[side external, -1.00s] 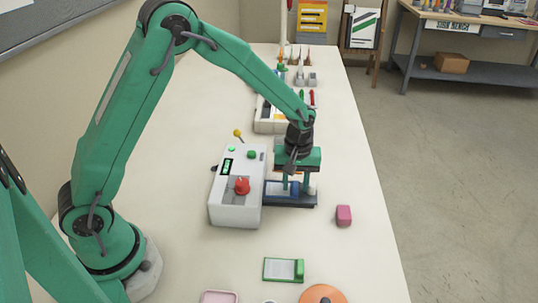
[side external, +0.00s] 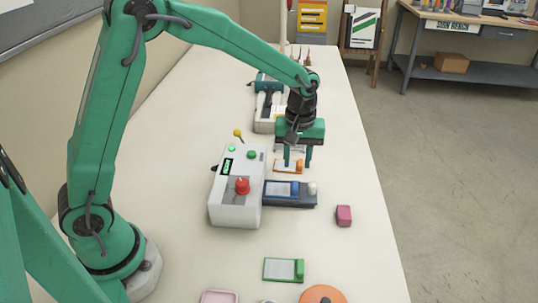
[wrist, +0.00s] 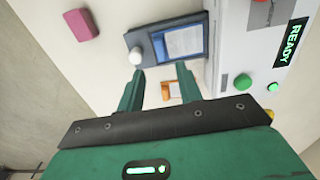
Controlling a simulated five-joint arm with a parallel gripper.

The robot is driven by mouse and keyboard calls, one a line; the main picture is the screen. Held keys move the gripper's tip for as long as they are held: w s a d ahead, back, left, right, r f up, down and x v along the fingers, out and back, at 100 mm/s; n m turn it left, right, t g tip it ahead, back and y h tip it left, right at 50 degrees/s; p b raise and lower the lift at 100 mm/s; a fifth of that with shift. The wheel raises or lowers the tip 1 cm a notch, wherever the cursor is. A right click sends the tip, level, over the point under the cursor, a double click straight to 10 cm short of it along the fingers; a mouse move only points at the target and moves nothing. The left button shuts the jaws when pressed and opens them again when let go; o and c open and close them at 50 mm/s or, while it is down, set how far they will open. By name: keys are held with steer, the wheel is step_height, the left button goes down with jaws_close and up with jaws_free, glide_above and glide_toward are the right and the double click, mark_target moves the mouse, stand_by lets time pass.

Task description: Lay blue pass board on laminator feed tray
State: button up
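The blue pass board (side external: 282,189), with a pale sheet on its face, lies flat on the dark laminator feed tray (side external: 290,206), beside the white laminator (side external: 235,210). In the wrist view the blue pass board (wrist: 183,42) sits inside the rim of the tray (wrist: 134,38). My gripper (side external: 298,164) is above and just beyond the tray, clear of the board. In the wrist view its fingers (wrist: 160,75) stand apart with nothing between them.
An orange-ended board (side external: 298,166) lies just beyond the tray. A white knob (side external: 312,188) is at the tray's outer end. A pink block (side external: 343,215) lies to the right.

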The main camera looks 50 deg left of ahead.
steer(key=shift+r, duration=2.1)
steer(key=shift+r, duration=0.1)
steer(key=s+a+r+m+t, duration=0.3)
steer(key=s+a+r+m, duration=0.1)
steer(key=s+r, duration=0.55)
steer(key=s+a+m+t, duration=0.2)
steer(key=s+m, duration=0.3)
steer(key=s, duration=0.8)
steer(key=shift+s+a+t, duration=0.15)
steer(key=shift+a+t, duration=0.15)
steer(key=shift+a, duration=0.25)
